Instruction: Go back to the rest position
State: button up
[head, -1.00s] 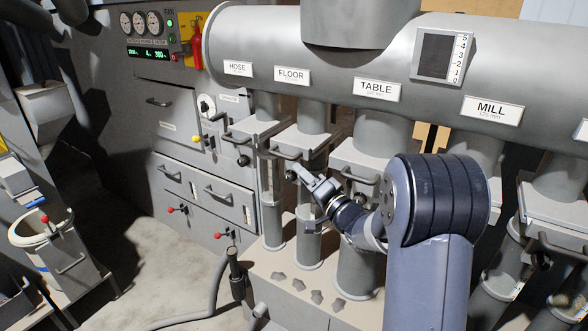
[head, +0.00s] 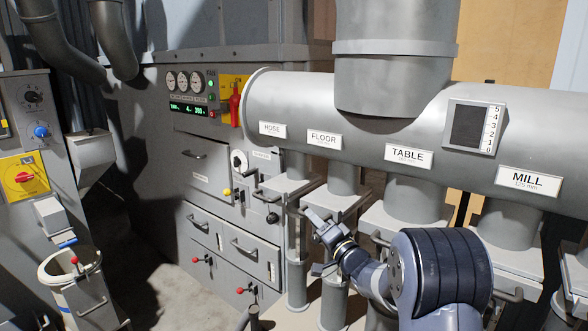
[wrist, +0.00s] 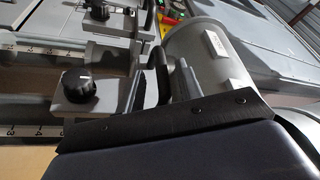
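My gripper (head: 316,222) is at the end of my arm in the head view, in front of the gate boxes under the FLOOR label (head: 324,138). Nothing shows held in it. Its fingers are small here, and I cannot tell whether they are open or shut. In the wrist view a dark edge and a smooth casing fill the bottom, with dark upright parts above them. Past these are a gate with a black knob (wrist: 76,84) and a grey pipe with white labels. I cannot tell whether the gripper touches a gate handle.
A large grey duct (head: 370,105) carries HOSE, FLOOR, TABLE and MILL labels, with branch pipes and handled gates below. A cabinet (head: 190,140) with gauges and drawers stands behind. A grey bin (head: 88,290) is at lower left. Some floor (head: 165,295) is clear before the drawers.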

jog(key=x, duration=0.3)
jog(key=shift+s+a+b, duration=0.3)
jog(key=shift+s+a, duration=0.8)
jog(key=shift+s, duration=0.35)
